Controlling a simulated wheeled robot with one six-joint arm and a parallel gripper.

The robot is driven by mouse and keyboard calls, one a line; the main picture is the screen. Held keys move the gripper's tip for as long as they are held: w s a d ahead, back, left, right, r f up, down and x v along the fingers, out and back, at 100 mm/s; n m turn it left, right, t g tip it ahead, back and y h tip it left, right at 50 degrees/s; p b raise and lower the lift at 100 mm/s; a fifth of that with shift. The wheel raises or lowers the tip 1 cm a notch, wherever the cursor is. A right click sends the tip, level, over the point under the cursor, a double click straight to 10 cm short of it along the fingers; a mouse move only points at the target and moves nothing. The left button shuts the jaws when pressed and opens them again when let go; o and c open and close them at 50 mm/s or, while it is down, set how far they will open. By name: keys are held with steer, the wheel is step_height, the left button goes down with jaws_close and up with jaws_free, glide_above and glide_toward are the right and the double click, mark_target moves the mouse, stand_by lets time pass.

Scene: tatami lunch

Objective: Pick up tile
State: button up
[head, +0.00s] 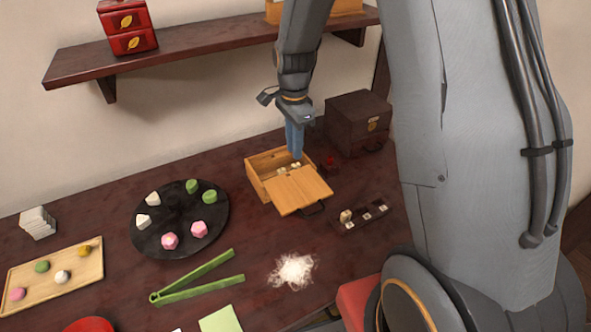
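Small cream tiles (283,171) lie inside an open wooden box (258,180) on the dark table. The box's pale lid (302,191) is slid toward the front and covers part of the opening. My gripper (297,156) points down over the box's back right part, its blue fingers close to the tiles. The fingers overlap in this view, so I cannot tell whether they are open or hold anything. A dark rack (363,220) at the right of the lid has pale squares and a cream piece (346,215) at its left end.
A dark chest (357,124) stands behind the box to the right, with a small red object (330,162) nearby. A black plate (180,241) of sweets, green tongs (197,281) and a white shredded heap (292,270) lie in front. A shelf (203,55) hangs above.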

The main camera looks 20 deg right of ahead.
mark_target(296, 165)
steer(key=shift+d+f+p, duration=0.2)
steer(key=shift+f+p, duration=0.5)
steer(key=shift+f, duration=2.2)
jaws_close()
